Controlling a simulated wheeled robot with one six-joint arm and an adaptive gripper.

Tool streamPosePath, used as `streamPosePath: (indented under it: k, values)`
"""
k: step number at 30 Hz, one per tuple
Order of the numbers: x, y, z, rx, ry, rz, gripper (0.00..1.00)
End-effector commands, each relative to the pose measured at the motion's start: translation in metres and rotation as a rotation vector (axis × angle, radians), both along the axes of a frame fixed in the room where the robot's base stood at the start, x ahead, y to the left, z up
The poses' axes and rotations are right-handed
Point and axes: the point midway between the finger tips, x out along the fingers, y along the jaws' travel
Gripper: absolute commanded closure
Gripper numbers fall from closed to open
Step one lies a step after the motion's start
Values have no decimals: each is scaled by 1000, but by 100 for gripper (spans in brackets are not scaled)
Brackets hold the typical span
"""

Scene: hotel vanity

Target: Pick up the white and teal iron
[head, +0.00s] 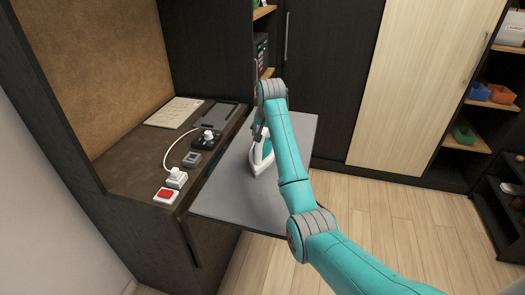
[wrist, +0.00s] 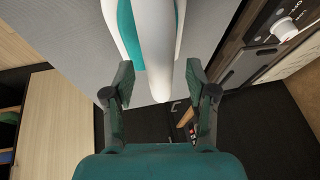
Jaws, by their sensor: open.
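The white and teal iron (head: 262,155) stands on the grey pull-out board (head: 235,205) in the head view, partly hidden by my arm. In the wrist view the iron (wrist: 165,50) comes down from the top edge, with its white rounded end between my fingers. My gripper (wrist: 160,80) is open, one finger on each side of that end, with visible gaps on both sides. In the head view my gripper (head: 260,122) is by the iron's upper part, mostly hidden behind my arm.
The dark vanity left of the board holds a white corded plug (head: 176,178), a red switch (head: 166,195), small grey devices and a paper (head: 174,112). Cabinets and shelves with coloured bins (head: 478,91) stand behind and right. The wooden floor (head: 400,225) in front is clear.

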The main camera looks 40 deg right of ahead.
Motion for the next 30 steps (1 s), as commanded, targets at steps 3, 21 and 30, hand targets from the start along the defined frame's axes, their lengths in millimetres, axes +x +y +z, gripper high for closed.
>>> streamPosePath:
  k: [3,21,30]
  values:
    - [5,-2,-11,1,1,0,43]
    - [6,-2,-14,0,-1,0,100]
    - [7,-3,-11,-2,-5,0,100]
